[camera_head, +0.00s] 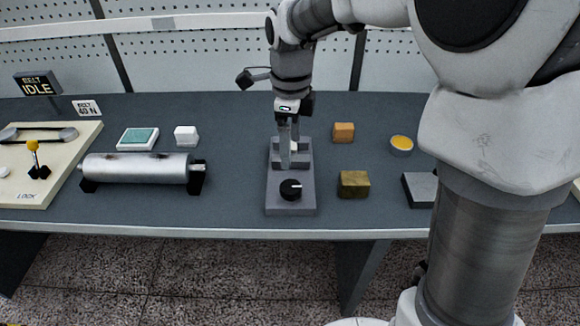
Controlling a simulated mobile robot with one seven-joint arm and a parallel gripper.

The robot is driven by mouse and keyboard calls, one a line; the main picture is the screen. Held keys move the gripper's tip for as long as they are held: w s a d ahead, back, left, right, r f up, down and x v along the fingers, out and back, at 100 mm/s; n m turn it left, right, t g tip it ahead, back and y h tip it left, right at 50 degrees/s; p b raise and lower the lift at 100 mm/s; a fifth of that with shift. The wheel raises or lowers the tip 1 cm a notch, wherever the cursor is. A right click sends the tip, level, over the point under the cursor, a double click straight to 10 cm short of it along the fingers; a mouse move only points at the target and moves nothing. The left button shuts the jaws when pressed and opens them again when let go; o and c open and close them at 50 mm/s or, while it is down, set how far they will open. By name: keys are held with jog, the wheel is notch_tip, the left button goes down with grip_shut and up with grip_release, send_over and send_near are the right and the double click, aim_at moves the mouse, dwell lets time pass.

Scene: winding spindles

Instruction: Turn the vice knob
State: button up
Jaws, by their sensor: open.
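The vice is a grey block (280,204) on the dark workbench, with raised jaws at its far end. Its black knob (291,189) with a white pointer mark sits on the near part; the mark points to the right. My gripper (290,162) points down over the vice, with its fingertips above and just behind the knob. The gripper is open and its fingers appear close to each other from this angle. The fingers partly hide the vice jaws and a pale piece (294,147) between them.
A brass-coloured block (354,184) stands close right of the vice, with an orange block (344,132) and a yellow-topped tin (401,145) behind. A silver roller (140,168) lies to the left. The bench (235,195) is clear between roller and vice.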

aim_at(291, 186)
notch_tip(291, 186, down, 13)
jog(key=shift+r+b, duration=0.2)
jog(key=shift+b, duration=0.6)
jog(key=c, duration=1.4)
